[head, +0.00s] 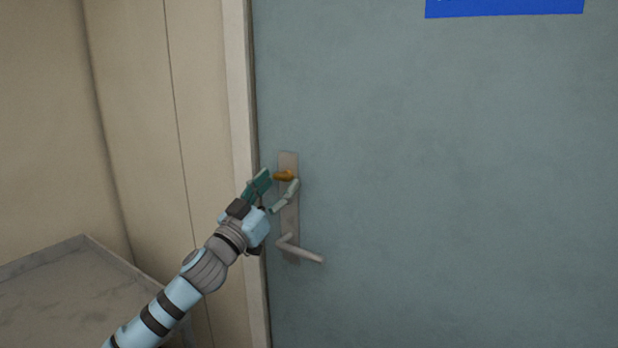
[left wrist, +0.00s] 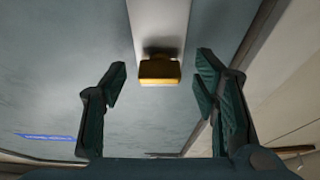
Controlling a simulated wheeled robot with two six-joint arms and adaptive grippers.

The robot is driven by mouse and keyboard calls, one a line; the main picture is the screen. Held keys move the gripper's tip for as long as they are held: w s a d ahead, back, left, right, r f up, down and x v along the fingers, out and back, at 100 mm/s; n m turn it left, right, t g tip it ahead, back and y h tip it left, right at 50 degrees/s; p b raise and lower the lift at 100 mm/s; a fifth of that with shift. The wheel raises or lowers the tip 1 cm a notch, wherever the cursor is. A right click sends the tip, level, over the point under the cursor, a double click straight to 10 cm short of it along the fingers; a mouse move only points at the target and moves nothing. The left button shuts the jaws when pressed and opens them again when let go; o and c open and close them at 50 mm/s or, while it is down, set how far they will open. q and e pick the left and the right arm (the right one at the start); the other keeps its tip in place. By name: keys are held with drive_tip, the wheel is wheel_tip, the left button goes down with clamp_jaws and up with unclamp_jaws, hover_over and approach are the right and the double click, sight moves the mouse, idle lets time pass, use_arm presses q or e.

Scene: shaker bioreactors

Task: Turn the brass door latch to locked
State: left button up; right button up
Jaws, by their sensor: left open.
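The brass latch (head: 284,175) sits near the top of a metal door plate (head: 289,220) on the grey-green door. In the head view it looks roughly horizontal. It also shows in the left wrist view (left wrist: 160,71) as a gold block ahead of the fingers, roughly midway between them. My left gripper (head: 277,185) is open just below and in front of the latch, with a finger to each side. In the left wrist view the open fingers (left wrist: 158,82) appear apart from the latch, with nothing held. My right gripper is in neither view.
A lever handle (head: 302,250) sticks out to the right low on the same plate, below my left gripper. The door frame (head: 240,130) and beige wall stand close on the left. A grey countertop (head: 75,285) is at lower left.

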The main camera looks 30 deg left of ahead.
use_arm(q)
drive_tip(key=shift+a+r, duration=0.2)
drive_tip(key=shift+r, duration=0.1)
drive_tip(key=shift+d, duration=0.1)
drive_tip(key=shift+c, duration=0.2)
drive_tip(key=shift+w+d, duration=0.1)
drive_tip(key=c, duration=1.1)
